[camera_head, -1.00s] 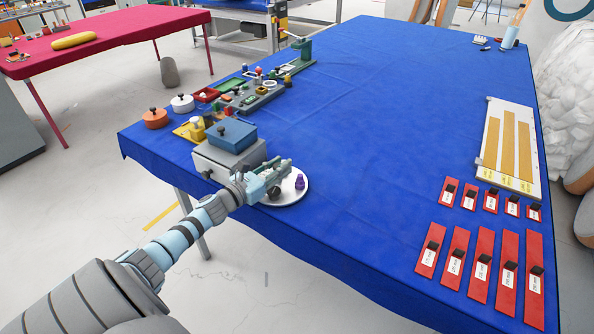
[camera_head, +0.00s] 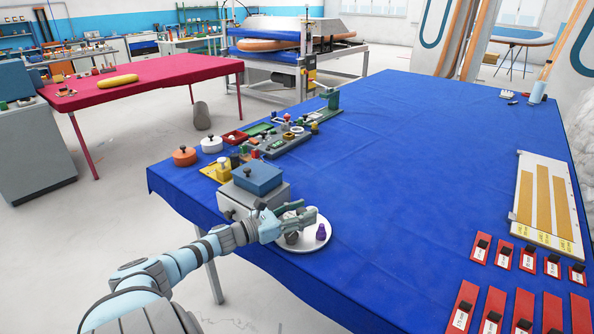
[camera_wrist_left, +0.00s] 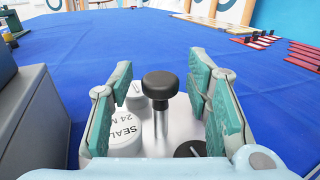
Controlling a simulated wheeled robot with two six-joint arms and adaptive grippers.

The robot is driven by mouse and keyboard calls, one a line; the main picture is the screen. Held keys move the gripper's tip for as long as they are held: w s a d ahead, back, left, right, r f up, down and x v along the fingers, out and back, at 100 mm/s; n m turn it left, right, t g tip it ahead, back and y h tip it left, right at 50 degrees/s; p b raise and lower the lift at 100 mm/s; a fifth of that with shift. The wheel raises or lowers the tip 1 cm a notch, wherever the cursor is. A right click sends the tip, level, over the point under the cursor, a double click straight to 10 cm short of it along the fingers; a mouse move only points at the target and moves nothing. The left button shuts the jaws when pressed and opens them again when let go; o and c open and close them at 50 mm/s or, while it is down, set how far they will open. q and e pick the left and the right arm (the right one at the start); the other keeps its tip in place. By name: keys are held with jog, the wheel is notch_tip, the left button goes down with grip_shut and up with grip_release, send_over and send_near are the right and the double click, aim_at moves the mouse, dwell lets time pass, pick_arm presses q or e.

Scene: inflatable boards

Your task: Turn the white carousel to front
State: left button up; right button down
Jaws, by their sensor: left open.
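The white carousel (camera_head: 314,244) is a round white plate on the blue table, beside a grey box. A purple piece (camera_head: 321,230) and a dark piece stand on it. My left gripper (camera_head: 296,216) is over the carousel and hides part of it. In the left wrist view the open green fingers stand on either side of a black knob (camera_wrist_left: 160,84) on a post, with gaps on both sides. White tubs (camera_wrist_left: 125,128), one lettered "SEAL", and a black round piece (camera_wrist_left: 190,149) sit around the post. My right gripper is not in view.
The grey box (camera_head: 240,197) with a blue top block (camera_head: 258,178) stands close behind and left of the carousel. Small parts and pots crowd the table's left edge. Red strips (camera_head: 497,310) and a white board (camera_head: 520,205) lie at right. The table's middle is clear.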

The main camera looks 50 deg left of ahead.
pick_arm(q)
jog(key=s+a, duration=0.2)
jog(key=s, duration=0.9)
jog(key=shift+s, duration=0.4)
